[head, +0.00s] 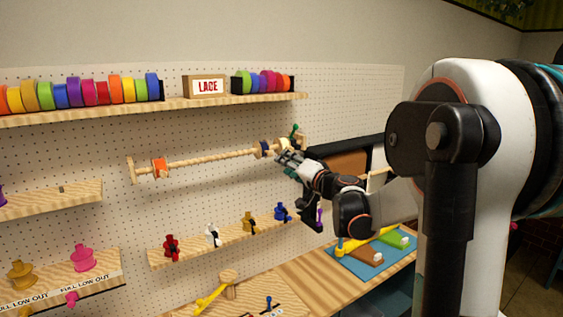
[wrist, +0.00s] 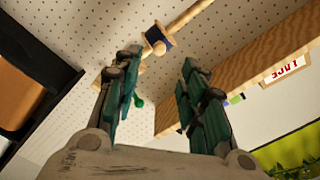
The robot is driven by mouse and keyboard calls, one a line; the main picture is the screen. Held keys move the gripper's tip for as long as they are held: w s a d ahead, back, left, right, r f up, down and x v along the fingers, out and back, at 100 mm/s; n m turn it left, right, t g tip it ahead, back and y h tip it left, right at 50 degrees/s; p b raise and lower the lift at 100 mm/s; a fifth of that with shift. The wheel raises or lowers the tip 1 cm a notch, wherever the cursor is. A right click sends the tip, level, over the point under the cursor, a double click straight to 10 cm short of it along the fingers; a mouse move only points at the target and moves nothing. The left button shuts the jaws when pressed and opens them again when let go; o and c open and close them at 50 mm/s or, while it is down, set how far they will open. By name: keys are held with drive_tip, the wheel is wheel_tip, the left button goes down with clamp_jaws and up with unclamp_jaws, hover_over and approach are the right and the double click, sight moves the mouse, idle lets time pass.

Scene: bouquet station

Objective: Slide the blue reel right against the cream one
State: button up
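A wooden rod (head: 210,159) runs across the pegboard. The blue reel (head: 263,150) sits near its right end, and the pale cream reel (head: 281,144) is just right of it. A small gap seems to part them, but I cannot tell its size. My gripper (head: 285,159) is in front of and slightly below this end of the rod. In the wrist view, its two fingers (wrist: 159,62) are spread with nothing between them. The blue reel (wrist: 158,38) shows beyond the fingertips. The cream reel is not clearly visible there; the left finger may hide it.
An orange reel (head: 159,168) is at the rod's left end. A green knob (head: 295,131) is by the right end. A shelf (head: 190,103) with ribbon rolls and a LACE sign (head: 206,87) is above. A lower shelf (head: 215,240) holds small spools. A dark-framed box (head: 346,155) stands to the right.

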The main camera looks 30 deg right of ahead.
drive_tip(key=shift+s, duration=0.4)
